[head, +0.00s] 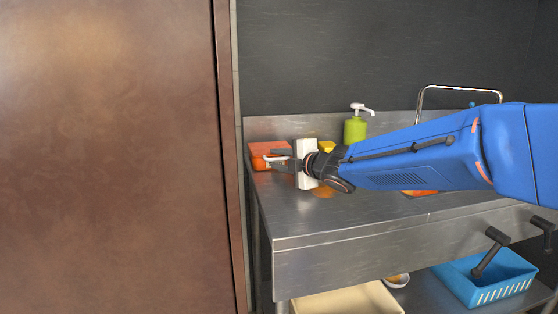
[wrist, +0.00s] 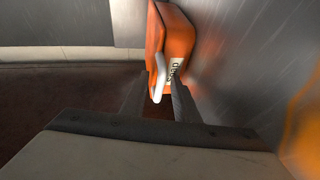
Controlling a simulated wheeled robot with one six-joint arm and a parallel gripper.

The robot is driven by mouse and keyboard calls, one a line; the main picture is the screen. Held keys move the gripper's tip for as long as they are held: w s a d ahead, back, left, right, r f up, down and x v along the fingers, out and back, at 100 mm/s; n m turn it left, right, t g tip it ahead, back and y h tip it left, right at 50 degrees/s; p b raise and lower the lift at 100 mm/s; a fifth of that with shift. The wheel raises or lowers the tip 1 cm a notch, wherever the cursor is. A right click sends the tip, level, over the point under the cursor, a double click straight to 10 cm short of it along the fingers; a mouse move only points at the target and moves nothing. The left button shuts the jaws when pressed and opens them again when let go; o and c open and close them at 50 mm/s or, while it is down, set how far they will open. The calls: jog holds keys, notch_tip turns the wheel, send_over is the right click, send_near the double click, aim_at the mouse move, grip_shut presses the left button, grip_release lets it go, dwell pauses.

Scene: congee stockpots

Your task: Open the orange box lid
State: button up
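The orange box (head: 262,148) stands at the far left end of the steel counter. Its lid looks down in the head view, though my gripper hides part of the front. In the wrist view the box (wrist: 173,40) appears turned on its side, with a pale printed label and a white curved handle or latch (wrist: 159,75) on its face. My gripper (head: 277,160) is right at the box. Its two dark fingers (wrist: 158,92) are apart, with the white piece between or just in front of their tips. I cannot tell whether they touch it.
A green pump bottle (head: 355,130) and a yellow item (head: 326,147) stand behind my arm. A tap (head: 458,90) arches at the right. A brown panel (head: 110,150) borders the counter's left end. A blue basket (head: 500,280) sits below. The counter's front (head: 310,215) is clear.

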grip_shut()
